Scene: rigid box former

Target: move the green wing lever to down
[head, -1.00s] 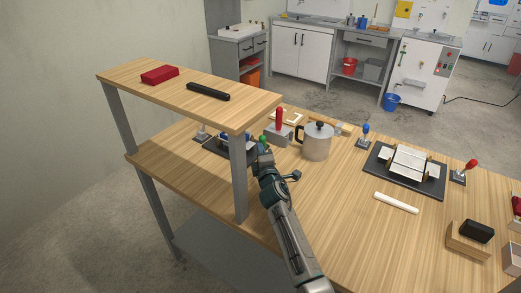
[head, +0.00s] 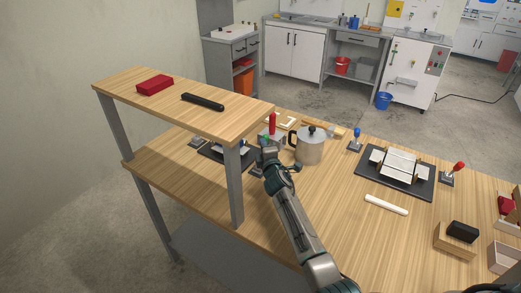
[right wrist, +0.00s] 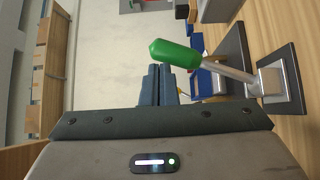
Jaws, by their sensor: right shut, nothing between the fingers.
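The green wing lever (right wrist: 175,53) shows large in the right wrist view, with a green knob on a bare metal shaft that slants out of a metal base (right wrist: 272,82). In the head view only a bit of its green (head: 265,138) shows beside my gripper. My right gripper (right wrist: 158,75) is shut and empty, with its fingertips close beside the knob. I cannot tell whether they touch it. In the head view my right gripper (head: 268,152) is at the right end of the shelf, partly hiding the lever. My left gripper is not in view.
A raised wooden shelf (head: 140,108) stands left of my right arm, with a dark former plate (head: 212,154) partly under it. A red-handled lever (head: 272,124) and a metal pot (head: 310,148) stand close by.

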